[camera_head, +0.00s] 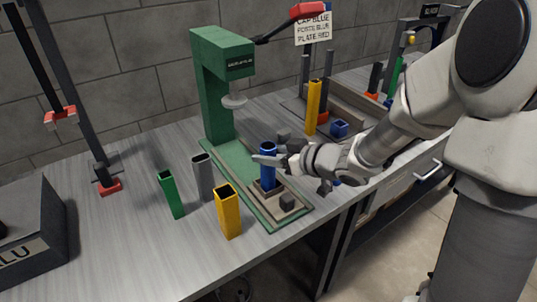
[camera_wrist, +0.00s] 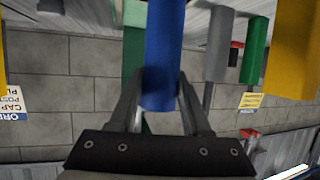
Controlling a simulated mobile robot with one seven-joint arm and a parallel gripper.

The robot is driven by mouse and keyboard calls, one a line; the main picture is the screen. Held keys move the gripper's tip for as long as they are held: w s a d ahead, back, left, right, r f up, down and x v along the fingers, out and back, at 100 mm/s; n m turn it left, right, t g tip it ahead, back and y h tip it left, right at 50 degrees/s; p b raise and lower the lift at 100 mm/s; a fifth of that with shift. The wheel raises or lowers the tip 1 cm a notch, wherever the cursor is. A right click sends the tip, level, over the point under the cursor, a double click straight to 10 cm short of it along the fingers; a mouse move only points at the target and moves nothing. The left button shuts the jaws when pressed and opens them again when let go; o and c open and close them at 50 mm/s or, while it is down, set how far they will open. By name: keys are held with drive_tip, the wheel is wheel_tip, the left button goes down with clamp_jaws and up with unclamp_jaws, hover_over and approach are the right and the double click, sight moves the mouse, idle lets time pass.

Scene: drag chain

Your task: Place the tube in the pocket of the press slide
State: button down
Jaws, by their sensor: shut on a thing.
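The blue tube (camera_head: 267,176) stands upright at the press slide (camera_head: 287,189), a brown block on the green press base. Its lower end meets the slide's pocket; I cannot tell how deep it sits. My gripper (camera_head: 266,158) comes in level from the right and is shut on the tube's upper part. In the wrist view the blue tube (camera_wrist: 163,50) lies between the two fingers (camera_wrist: 160,105), and that picture is upside down. The green press (camera_head: 215,95) stands behind, its round ram (camera_head: 234,101) raised above and to the left of the tube.
Green (camera_head: 171,194), grey (camera_head: 203,178) and yellow (camera_head: 228,212) tubes stand left and in front of the press base. A second fixture with a yellow post (camera_head: 313,107) and a blue cap (camera_head: 339,128) lies behind right. A sign (camera_head: 313,27) hangs above.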

drive_tip(key=shift+c, duration=1.8)
unclamp_jaws()
drive_tip(key=shift+r, duration=0.25)
drive_tip(key=p+v, duration=0.4)
drive_tip(key=v, duration=0.8)
drive_tip(key=shift+w+d, duration=0.1)
drive_tip(key=shift+w, duration=0.05)
